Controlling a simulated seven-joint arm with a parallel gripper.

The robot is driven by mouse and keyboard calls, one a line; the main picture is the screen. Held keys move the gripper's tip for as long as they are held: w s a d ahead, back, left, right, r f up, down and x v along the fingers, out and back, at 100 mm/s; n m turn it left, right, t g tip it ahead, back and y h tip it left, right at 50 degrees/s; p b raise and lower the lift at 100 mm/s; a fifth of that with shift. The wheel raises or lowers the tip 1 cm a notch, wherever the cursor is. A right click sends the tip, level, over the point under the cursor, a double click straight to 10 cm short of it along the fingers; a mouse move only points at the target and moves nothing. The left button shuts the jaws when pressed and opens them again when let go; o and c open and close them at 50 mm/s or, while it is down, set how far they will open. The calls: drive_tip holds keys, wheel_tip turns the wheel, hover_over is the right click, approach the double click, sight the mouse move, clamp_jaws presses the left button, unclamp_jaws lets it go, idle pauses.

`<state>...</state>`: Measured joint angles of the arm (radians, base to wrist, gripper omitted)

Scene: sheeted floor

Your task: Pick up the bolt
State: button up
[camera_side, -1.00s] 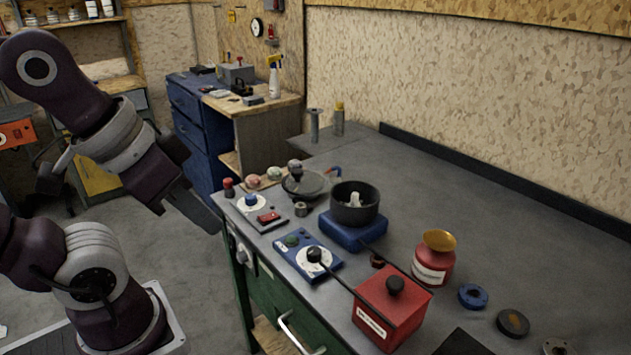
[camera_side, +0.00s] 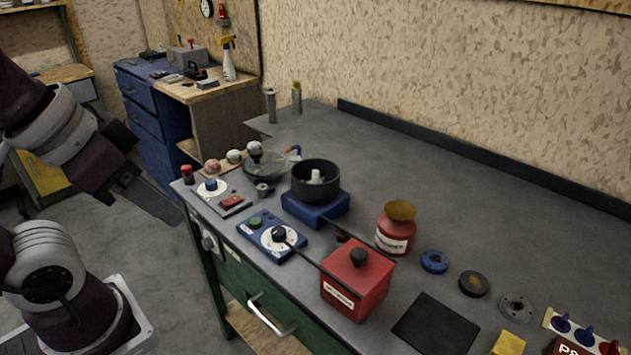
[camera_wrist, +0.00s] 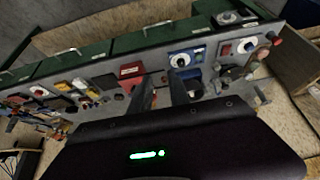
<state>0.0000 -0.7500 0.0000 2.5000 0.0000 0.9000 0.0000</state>
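I cannot pick out the bolt for certain. A grey upright post with a wider top (camera_side: 270,105) at the back left end of the workbench looks bolt-like. A similar post with a yellow top (camera_side: 296,97) stands beside it. My gripper (camera_side: 165,203) is left of the bench in the side view, apart from everything on it. In the wrist view, my gripper's two dark fingers (camera_wrist: 162,82) stand apart with a gap and nothing seen held between them. The bench appears upside down beyond them.
The grey workbench (camera_side: 400,160) carries a black pot (camera_side: 315,178) on a blue base, a red box (camera_side: 357,280), a red jar (camera_side: 395,230), a blue ring (camera_side: 434,262) and a dark ring (camera_side: 473,284). The bench's back half is mostly clear. A blue cabinet (camera_side: 150,115) stands behind.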

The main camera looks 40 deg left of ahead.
drive_tip(key=n+t+y, duration=0.2)
drive_tip(key=t, duration=0.3)
hover_over(313, 172)
drive_tip(key=s+d, duration=0.4)
drive_tip(key=s, duration=0.5)
wheel_tip(313, 172, down, 10)
drive_tip(key=w+a+f, duration=0.1)
drive_tip(key=f, duration=0.1)
drive_tip(key=w+a+f+t, duration=0.1)
drive_tip(key=w+f+t, duration=0.1)
drive_tip(key=f, duration=0.1)
drive_tip(key=shift+w+a+f, duration=0.25)
drive_tip(key=shift+a+f, duration=0.1)
drive_tip(key=shift+a, duration=0.05)
drive_tip(key=x, duration=0.7)
drive_tip(key=shift+w+a, duration=0.1)
drive_tip(key=shift+r, duration=0.1)
clamp_jaws()
